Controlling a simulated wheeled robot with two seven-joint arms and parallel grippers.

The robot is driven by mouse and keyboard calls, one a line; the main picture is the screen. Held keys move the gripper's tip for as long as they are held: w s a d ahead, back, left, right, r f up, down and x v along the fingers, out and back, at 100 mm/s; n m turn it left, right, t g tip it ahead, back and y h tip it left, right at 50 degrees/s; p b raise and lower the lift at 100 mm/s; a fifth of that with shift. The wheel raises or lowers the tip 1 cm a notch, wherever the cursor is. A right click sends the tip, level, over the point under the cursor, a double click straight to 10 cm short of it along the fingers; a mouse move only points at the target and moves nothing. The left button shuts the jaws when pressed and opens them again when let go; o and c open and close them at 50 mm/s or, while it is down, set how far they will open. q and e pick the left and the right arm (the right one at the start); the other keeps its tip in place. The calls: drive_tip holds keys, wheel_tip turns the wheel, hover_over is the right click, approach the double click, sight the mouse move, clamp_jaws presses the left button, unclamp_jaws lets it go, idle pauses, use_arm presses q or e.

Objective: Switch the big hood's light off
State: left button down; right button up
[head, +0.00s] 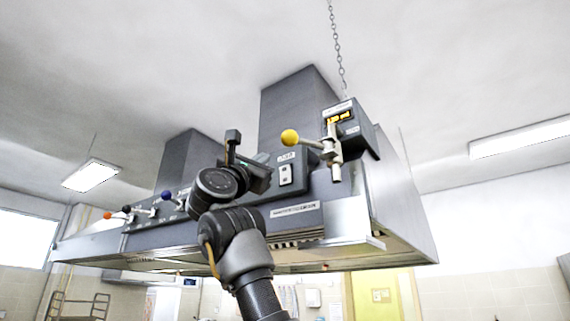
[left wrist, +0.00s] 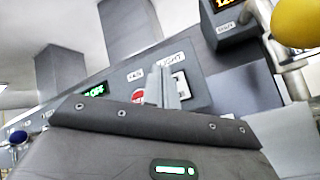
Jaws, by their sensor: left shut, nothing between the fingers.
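The big hood (head: 400,205) is a grey metal hood overhead with a dark control panel on its front. A white rocker switch (head: 285,174) sits on the panel under a small label. In the left wrist view the switch (left wrist: 181,84) is partly hidden behind my fingers, and its label seems to read LIGHT. My left gripper (head: 264,172) is shut and empty, just left of the switch in the head view. In the left wrist view the closed fingertips (left wrist: 162,84) overlap the switch's left side; I cannot tell whether they touch it. My right gripper is not in view.
A yellow ball-ended lever (head: 290,137) and a display box (head: 345,121) are right of the switch. A red button (left wrist: 138,97) and a green display reading OFF (left wrist: 95,91) are left of it. Several coloured-knob levers (head: 167,195) line the panel's left. A chain (head: 337,50) hangs above.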

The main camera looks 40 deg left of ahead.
sight(285, 174)
use_arm(q)
drive_tip(key=w, duration=0.1)
drive_tip(key=w+p, duration=0.1)
drive_tip(key=w, duration=0.1)
drive_tip(key=w+p, duration=0.1)
drive_tip(key=w, duration=0.1)
drive_tip(key=shift+w+a+r, duration=0.1)
drive_tip(key=shift+w+r, duration=0.05)
drive_tip(key=shift+r, duration=0.2)
idle(0.6)
idle(1.0)
drive_tip(key=shift+w, duration=0.1)
drive_tip(key=shift+w, duration=0.35)
drive_tip(key=shift+w+r+p, duration=0.1)
drive_tip(key=shift+w+p, duration=0.2)
drive_tip(key=shift+w, duration=0.05)
idle(0.8)
